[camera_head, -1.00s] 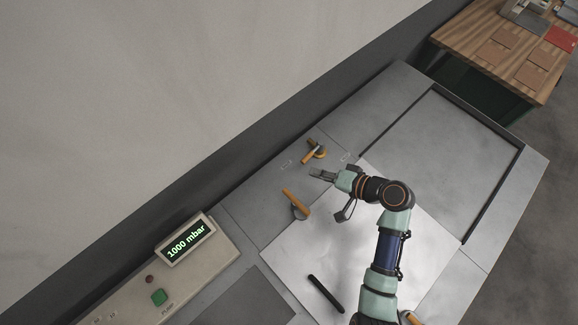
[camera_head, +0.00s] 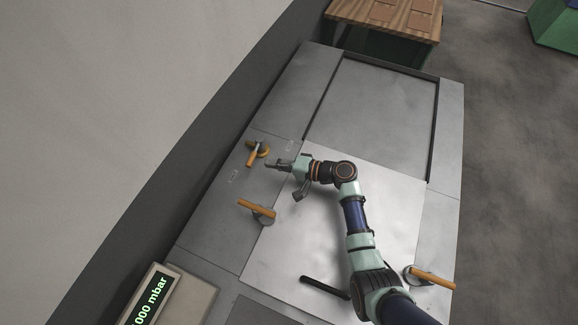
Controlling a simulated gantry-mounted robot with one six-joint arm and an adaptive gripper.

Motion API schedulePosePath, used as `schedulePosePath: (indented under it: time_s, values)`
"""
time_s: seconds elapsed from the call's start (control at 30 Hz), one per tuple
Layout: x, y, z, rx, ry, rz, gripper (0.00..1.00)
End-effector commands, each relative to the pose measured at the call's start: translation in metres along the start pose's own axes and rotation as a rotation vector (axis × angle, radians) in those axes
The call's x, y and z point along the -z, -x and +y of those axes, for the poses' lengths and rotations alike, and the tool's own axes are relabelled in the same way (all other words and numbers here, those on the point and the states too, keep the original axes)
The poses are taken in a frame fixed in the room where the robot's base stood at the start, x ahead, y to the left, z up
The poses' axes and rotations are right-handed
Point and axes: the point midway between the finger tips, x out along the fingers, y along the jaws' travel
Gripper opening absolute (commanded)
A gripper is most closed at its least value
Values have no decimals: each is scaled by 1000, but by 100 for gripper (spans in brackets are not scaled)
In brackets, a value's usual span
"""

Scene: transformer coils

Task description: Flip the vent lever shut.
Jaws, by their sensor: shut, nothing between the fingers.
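Several levers with orange handles sit on the grey bench. A brass-coloured lever (camera_head: 251,158) is at the upper left, its handle pointing down and left from its round hub. A second lever (camera_head: 256,208) with a grey hub is below it. A third lever (camera_head: 432,279) is at the lower right. Small labels lie near the upper one, too small to read, so I cannot tell for sure which is the vent lever. My gripper (camera_head: 270,165) is shut and empty, its tip just right of the brass lever's handle; I cannot tell whether they touch.
A black bar (camera_head: 325,288) lies at the plate's near edge. A display box (camera_head: 190,285) reading mbar is at the lower left. A wooden table (camera_head: 365,25) stands behind.

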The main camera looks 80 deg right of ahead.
Motion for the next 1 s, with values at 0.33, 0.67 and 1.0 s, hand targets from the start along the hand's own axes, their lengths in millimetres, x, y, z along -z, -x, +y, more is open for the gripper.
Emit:
schedulePosePath:
  time_s: [0.33,0.67,1.0]
  values:
    - [0,-41,0,0,0,0,0]
    - [0,-42,0,0,0,0,0]
    - [-4,-60,-1,-2,-1,-1,0]
